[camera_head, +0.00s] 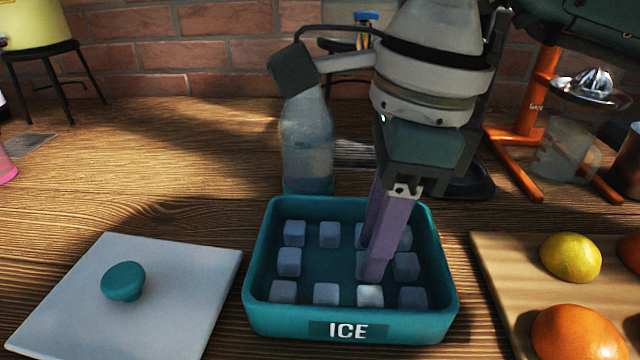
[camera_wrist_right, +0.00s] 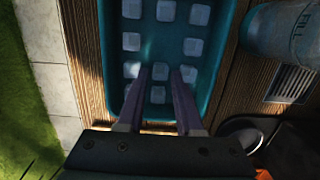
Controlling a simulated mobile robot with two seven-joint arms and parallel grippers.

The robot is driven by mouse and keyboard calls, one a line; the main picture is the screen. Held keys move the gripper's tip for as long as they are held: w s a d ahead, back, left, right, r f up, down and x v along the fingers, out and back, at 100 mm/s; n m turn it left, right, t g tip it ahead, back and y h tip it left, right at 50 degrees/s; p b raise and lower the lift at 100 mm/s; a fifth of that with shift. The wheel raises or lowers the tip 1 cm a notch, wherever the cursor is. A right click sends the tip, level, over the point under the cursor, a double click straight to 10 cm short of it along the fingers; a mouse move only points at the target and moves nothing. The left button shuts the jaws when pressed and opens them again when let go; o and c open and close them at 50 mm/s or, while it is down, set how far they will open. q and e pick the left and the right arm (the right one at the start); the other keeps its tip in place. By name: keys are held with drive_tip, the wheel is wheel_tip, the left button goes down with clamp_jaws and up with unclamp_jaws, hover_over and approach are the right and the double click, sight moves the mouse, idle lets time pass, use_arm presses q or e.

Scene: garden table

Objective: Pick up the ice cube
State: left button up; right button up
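Several pale ice cubes sit in rows in the teal tray marked ICE (camera_head: 256,270), among them a front-row cube (camera_head: 370,296). The tray (camera_wrist_right: 219,75) also shows in the right wrist view. My right gripper (camera_head: 378,275) points down into the tray's right half, its purple fingers partly hiding cubes there. In the wrist view its fingers (camera_wrist_right: 160,72) are apart, and one cube (camera_wrist_right: 158,95) shows in the gap between them. I cannot tell whether the fingertips touch any cube or how far above the tray floor they are. My left gripper is not in view.
A white lid with a teal knob (camera_head: 123,282) lies left of the tray. A clear bottle (camera_head: 306,145) stands close behind it. A wooden board (camera_head: 500,275) with a lemon (camera_head: 570,258) and an orange (camera_head: 577,333) lies to the right. The table at left rear is mostly clear.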

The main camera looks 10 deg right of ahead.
drive_tip(key=shift+a+f, duration=0.1)
drive_tip(key=shift+f, duration=0.6)
clamp_jaws()
drive_tip(key=shift+r, duration=0.1)
wheel_tip(320, 180, up, 20)
idle(0.5)
